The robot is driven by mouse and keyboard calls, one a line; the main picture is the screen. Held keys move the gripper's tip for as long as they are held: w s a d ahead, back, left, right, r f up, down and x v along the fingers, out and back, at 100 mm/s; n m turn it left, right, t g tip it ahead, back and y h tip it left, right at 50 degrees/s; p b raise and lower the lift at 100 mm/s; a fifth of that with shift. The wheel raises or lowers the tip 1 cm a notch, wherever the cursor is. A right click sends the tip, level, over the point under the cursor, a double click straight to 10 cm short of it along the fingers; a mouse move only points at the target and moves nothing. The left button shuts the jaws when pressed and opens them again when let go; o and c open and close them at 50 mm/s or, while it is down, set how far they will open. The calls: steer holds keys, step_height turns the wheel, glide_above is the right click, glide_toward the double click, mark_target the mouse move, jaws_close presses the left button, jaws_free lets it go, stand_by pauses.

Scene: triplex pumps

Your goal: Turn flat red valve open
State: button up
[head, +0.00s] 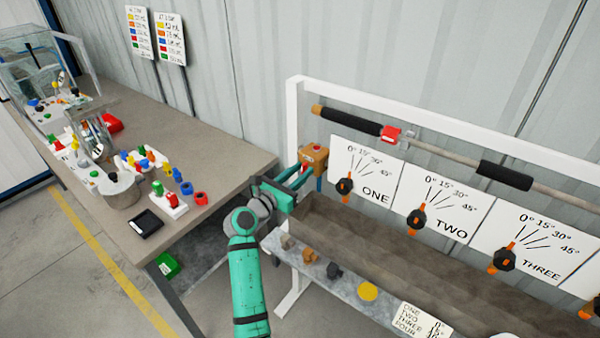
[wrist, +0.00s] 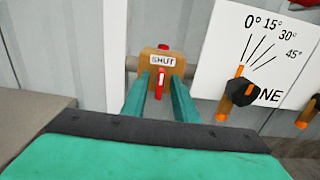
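An orange-brown valve box (wrist: 151,62) with a white "SHUT" label sits on the pipe in the wrist view. Its narrow red handle (wrist: 160,80) points down below the label. The box (head: 314,158) also shows in the head view, at the rack's left end. My gripper (wrist: 160,97) is open, with its two teal fingers on either side of the red handle in the picture. A gap shows between the fingers, and I cannot tell whether they touch the handle. My gripper (head: 301,177) reaches the box from the lower left in the head view. A red, white-labelled fitting (head: 390,133) sits further right on the pipe.
Signs ONE (head: 365,172), TWO (head: 437,203) and THREE (head: 530,240) carry black-and-orange knobs. A long trough (head: 390,250) runs below them. A cluttered brown table (head: 225,150) stands to the left. The white rack frame (head: 294,110) rises beside my gripper.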

jaws_close()
steer(key=shift+m, duration=0.4)
steer(key=m, duration=0.3)
steer(key=shift+s+d, duration=0.1)
steer(key=m, duration=0.3)
steer(key=shift+f+m, duration=0.1)
steer(key=shift+m, duration=0.2)
steer(key=m, duration=1)
steer(key=shift+s+d+f, duration=0.1)
steer(key=shift+f, duration=0.1)
steer(key=shift+m, duration=0.4)
